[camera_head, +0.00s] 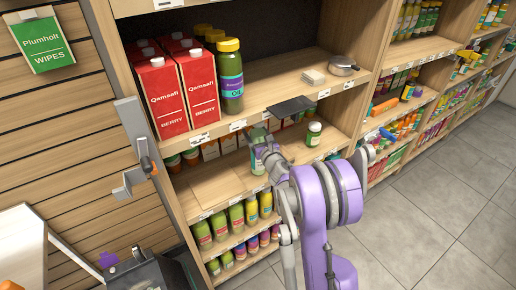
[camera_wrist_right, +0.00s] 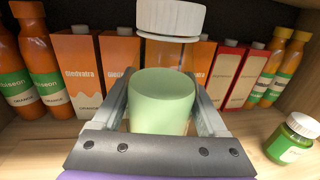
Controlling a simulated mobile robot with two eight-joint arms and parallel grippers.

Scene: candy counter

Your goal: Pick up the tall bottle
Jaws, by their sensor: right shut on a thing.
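The tall bottle (camera_wrist_right: 172,55) has a white cap, a clear orange-tinted neck and a pale green lower part. In the wrist view it stands between the two fingers of my right gripper (camera_wrist_right: 162,110), which is shut on its pale green part. In the head view the bottle (camera_head: 257,162) is at the lower open shelf, partly hidden by my right gripper (camera_head: 266,155) and purple arm. I cannot tell whether its base touches the shelf. My left gripper is not in view.
Orange bottles (camera_wrist_right: 40,65) and Gindvaira cartons (camera_wrist_right: 82,72) stand behind. A small green jar (camera_wrist_right: 292,138) stands to the right on the shelf; it also shows in the head view (camera_head: 313,134). A dark flat item (camera_head: 290,107) lies at the edge of the shelf above.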

